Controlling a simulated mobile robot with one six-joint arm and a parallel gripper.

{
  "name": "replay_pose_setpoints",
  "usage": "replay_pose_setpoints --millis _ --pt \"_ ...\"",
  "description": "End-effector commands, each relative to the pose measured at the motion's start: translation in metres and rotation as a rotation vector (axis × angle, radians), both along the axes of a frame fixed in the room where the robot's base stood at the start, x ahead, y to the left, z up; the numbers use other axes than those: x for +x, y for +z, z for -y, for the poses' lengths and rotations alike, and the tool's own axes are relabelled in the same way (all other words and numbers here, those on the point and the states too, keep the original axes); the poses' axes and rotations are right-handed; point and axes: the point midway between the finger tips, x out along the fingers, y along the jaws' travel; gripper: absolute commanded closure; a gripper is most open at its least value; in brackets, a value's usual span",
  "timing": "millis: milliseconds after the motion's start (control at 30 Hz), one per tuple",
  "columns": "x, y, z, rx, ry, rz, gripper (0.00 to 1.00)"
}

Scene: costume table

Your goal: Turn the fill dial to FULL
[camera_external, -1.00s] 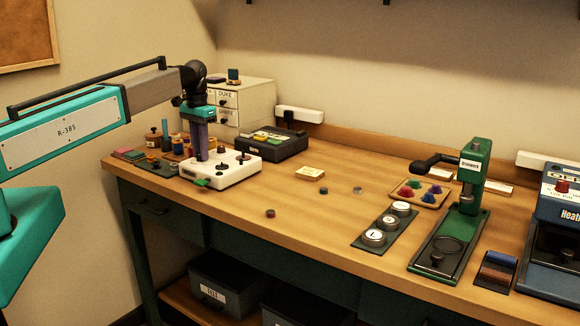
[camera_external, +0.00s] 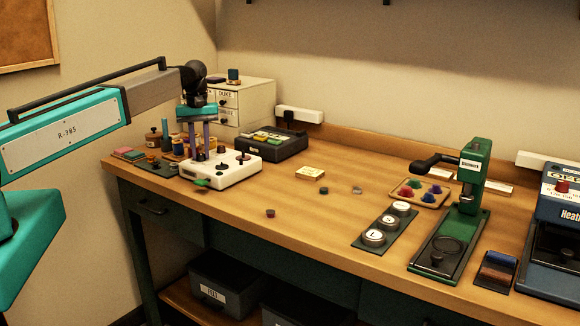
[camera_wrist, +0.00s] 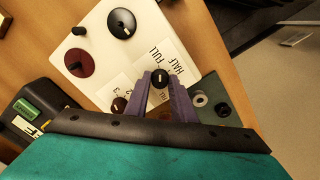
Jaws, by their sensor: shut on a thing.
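The white machine (camera_external: 235,176) stands at the left end of the table and carries several dark knobs. In the wrist view its white panel (camera_wrist: 98,44) has the words HALF and FULL beside a small dark knob with a pale mark, the fill dial (camera_wrist: 160,77). My gripper (camera_external: 200,154) points down over the left part of the machine. In the wrist view the two purple fingers of my gripper (camera_wrist: 161,84) stand on either side of the fill dial, shut on it. The fingers hide part of the print, and I cannot read the pointer's exact setting.
Another brown knob (camera_wrist: 119,104) sits close beside the fingers. A dark red disc with a black knob (camera_wrist: 79,64) and a larger black-and-white dial (camera_wrist: 122,23) are on the same panel. A dark box (camera_external: 274,145) stands behind the machine.

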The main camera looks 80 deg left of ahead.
Motion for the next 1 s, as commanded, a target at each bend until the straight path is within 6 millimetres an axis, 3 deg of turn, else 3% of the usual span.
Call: replay_pose_setpoints --millis 300,700,733,833,1000 --pt "0.0001 0.0009 -0.0009 0.002 0.102 0.001 1.00" --pt "0.0001 0.0009 -0.0010 0.003 0.110 0.001 1.00" --pt "0.0001 0.0009 -0.0010 0.003 0.110 0.001 0.76" --pt "0.0001 0.0007 -0.0009 0.003 0.109 0.001 0.59" --pt "0.0000 0.0004 -0.0006 0.002 0.109 0.001 0.59"
